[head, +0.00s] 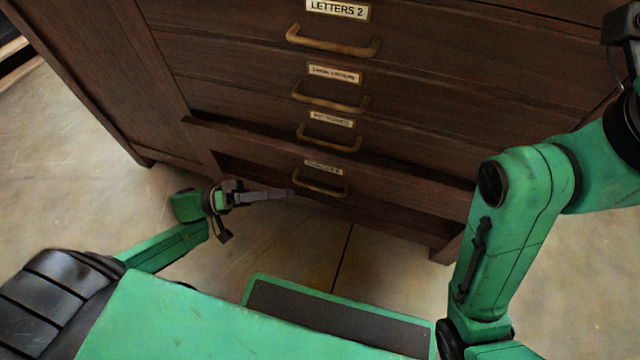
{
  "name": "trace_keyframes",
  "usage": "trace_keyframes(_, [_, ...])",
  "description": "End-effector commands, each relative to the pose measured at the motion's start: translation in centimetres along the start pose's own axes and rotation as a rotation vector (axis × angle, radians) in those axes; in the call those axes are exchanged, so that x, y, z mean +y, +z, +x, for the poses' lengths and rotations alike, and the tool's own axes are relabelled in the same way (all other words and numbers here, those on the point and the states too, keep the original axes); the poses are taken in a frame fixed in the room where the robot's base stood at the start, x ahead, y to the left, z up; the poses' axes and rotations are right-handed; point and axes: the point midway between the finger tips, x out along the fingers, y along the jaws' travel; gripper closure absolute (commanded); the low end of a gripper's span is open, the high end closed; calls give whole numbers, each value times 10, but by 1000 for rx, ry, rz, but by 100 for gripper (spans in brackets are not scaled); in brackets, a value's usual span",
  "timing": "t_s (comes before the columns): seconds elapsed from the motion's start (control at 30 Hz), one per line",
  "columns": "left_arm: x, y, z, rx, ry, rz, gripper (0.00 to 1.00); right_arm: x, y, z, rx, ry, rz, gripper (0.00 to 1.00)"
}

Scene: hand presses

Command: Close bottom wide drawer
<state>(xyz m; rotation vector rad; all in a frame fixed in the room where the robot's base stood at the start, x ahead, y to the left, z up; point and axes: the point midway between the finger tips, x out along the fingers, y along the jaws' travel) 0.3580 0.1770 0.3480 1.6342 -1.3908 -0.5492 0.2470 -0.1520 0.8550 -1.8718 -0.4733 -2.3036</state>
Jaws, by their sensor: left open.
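The bottom wide drawer (385,181) is the lowest in a dark brown wooden cabinet. It carries a small label and a curved brass handle (320,187). Its front seems to stand out a little from the cabinet, as its left end overlaps the post. My left gripper (288,193) is low in front of the drawer, left of the handle. Its fingers point right, with the tips close to the handle's left end; I cannot tell if they touch it. It is open, with nothing seen between the fingers. My right gripper is out of view.
Several drawers with brass handles sit above, one labelled LETTERS 2 (338,10); they look shut. The cabinet's left side panel (100,80) runs to the floor. Bare floor (300,250) lies between the cabinet and my base. My right arm stands at the right, before the cabinet's corner.

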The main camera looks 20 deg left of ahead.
Motion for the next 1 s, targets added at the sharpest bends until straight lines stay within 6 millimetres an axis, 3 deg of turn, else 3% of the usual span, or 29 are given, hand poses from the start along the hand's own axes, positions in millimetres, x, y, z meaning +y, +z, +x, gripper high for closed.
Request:
trace_keyframes(0.1, [-2,2,32,2,5,3,58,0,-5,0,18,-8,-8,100])
trace_keyframes(0.3, [-3,1,74,1,2,3,58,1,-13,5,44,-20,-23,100])
trace_keyframes(0.43, [-1,0,85,1,0,3,58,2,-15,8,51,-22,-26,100])
trace_keyframes(0.67, [-1,0,86,1,-2,2,58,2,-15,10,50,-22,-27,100])
trace_keyframes(0.77, [-1,0,86,1,-1,2,96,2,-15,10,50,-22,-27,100])
trace_keyframes(0.8, [-1,0,86,1,-2,2,100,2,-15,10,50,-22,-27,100])
trace_keyframes(1.0, [-1,0,86,1,-2,2,100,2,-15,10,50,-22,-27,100])
